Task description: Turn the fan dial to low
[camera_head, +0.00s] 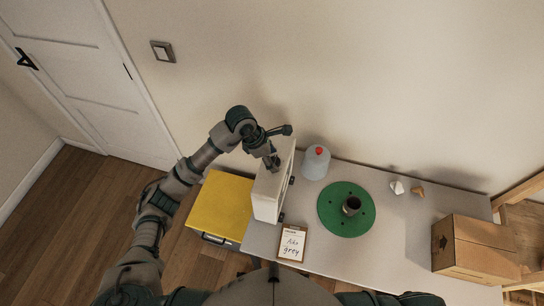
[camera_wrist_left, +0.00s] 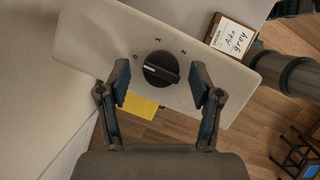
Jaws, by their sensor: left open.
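The fan control box (camera_head: 268,190) is a pale upright box on the table's left end. In the left wrist view its pale panel (camera_wrist_left: 100,35) carries a round black dial (camera_wrist_left: 161,69) with a ridge. Marks 0, 1 and 2 run around the dial's upper side. A light line on the ridge points left, roughly toward the 0. My left gripper (camera_head: 272,163) is at the box's upper part. In the wrist view the left gripper (camera_wrist_left: 160,77) is open, with one finger on each side of the dial; contact cannot be told. My right gripper does not show.
A yellow case (camera_head: 220,205) is left of the box. The table (camera_head: 310,255) holds a note clipboard (camera_head: 292,243), a green disc (camera_head: 335,217) with a dark cup (camera_head: 351,206), a grey jug (camera_head: 315,162), small pieces and a cardboard box (camera_head: 470,250). The wall is close behind.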

